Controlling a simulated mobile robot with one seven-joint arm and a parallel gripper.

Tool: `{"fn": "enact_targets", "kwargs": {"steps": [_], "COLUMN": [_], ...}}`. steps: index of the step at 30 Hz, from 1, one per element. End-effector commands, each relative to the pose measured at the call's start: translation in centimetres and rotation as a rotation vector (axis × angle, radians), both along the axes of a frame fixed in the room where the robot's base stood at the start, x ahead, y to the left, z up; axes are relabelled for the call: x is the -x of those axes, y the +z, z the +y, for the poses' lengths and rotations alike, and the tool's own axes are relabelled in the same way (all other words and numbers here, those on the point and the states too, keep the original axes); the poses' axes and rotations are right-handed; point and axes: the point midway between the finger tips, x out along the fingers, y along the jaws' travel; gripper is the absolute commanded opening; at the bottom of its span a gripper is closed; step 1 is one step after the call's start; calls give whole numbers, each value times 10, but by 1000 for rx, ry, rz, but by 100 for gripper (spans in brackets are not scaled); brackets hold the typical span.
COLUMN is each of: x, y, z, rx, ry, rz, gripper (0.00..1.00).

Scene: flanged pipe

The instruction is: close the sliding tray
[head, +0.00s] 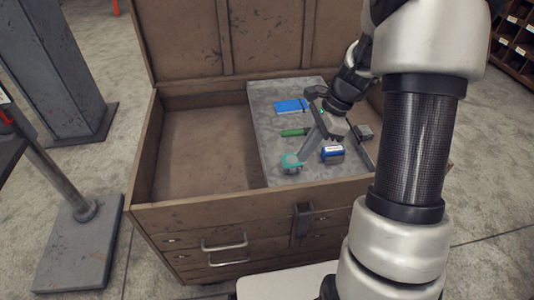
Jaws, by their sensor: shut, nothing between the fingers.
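The sliding tray (268,106) is a flat grey metal panel inside the open brown wooden chest. It covers the right part of the chest's inside, and the left part shows a bare brown floor. My gripper (332,127) reaches in from the upper right and is over the middle of the tray, shut and empty. I cannot tell whether it touches the tray.
On the tray lie a blue flat item (290,106), a green-handled tool (295,132), a teal-ended item (291,162) and a blue-and-white block (332,152). The chest's raised lid (180,45) stands behind. A grey post (62,60) stands left.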

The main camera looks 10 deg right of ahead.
Motion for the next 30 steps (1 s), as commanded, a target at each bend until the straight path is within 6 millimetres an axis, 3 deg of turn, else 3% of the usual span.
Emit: {"fn": "enact_targets", "kwargs": {"steps": [5, 18, 24, 30], "x": [0, 1, 0, -1], "y": [-18, -102, -96, -95], "z": [5, 38, 68, 77], "rx": [-4, -3, -2, -2], "ry": [-10, -5, -4, -6], "rz": [8, 9, 4, 4], "gripper": [0, 0, 0, 0]}}
